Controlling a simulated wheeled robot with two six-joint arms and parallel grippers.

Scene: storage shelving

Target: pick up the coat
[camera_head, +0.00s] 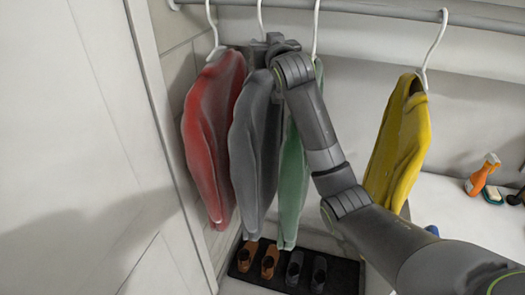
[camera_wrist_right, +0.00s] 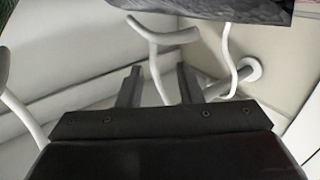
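Several coats hang on white hangers from a rail: a red coat (camera_head: 212,130), a grey coat (camera_head: 254,140), a green coat (camera_head: 293,185) and a yellow coat (camera_head: 400,145). My right gripper (camera_head: 274,42) is at the top of the grey coat, by its hanger (camera_head: 260,18). In the right wrist view my right gripper (camera_wrist_right: 158,75) has its fingers apart. A white hanger (camera_wrist_right: 157,62) shows between them; I cannot tell whether they touch it. Grey cloth (camera_wrist_right: 225,8) shows at that view's top edge. My right arm hides part of the green coat. My left gripper is out of view.
The metal rail (camera_head: 370,9) runs across the top. A white wall panel (camera_head: 80,150) stands close on the left. Shoes (camera_head: 270,262) sit on a dark mat (camera_head: 343,275) below. An orange spray bottle (camera_head: 483,174) stands on the white surface at right. Space between green and yellow coats is partly filled by my arm.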

